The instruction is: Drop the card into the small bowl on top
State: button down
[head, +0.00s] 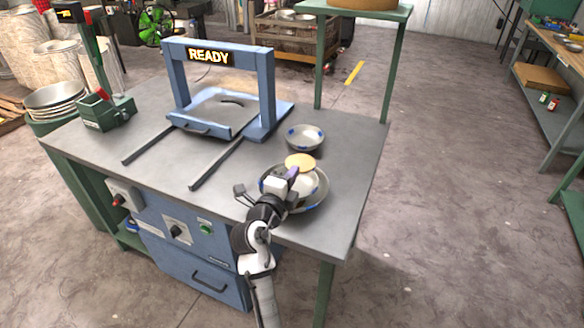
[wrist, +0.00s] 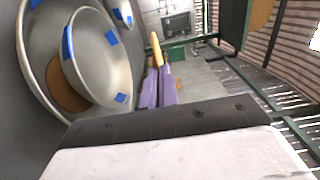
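A round tan card (head: 300,161) is held between the purple fingers of my gripper (head: 293,172). In the wrist view the card (wrist: 156,48) shows nearly edge-on at the fingertips (wrist: 155,64). A small grey bowl (wrist: 102,58) with blue tape sits inside a large grey bowl (wrist: 37,45). In the head view my gripper hangs over this stack and partly hides the small bowl (head: 307,187) and the large bowl (head: 322,194). The card is above the far side of the stack, apart from it. A brown round piece (wrist: 64,88) shows between the two bowls.
Another bowl (head: 305,137) with blue tape stands just behind the stack. A blue press frame (head: 220,55) reading "READY" and its rails (head: 215,163) are to the left. The stack is close to the grey table's (head: 350,170) front right corner. A green stand (head: 318,60) rises behind.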

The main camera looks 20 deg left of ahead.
jog(key=shift+f, duration=0.4)
jog(key=c, duration=1.6)
grip_release()
jog(key=shift+s+f+b, duration=0.1)
jog(key=shift+s+b, duration=0.2)
jog(key=shift+s, duration=0.1)
jog(key=s+b, duration=0.5)
jog(key=s, duration=0.8)
jog(key=shift+a, duration=0.2)
jog(key=shift+r, duration=0.2)
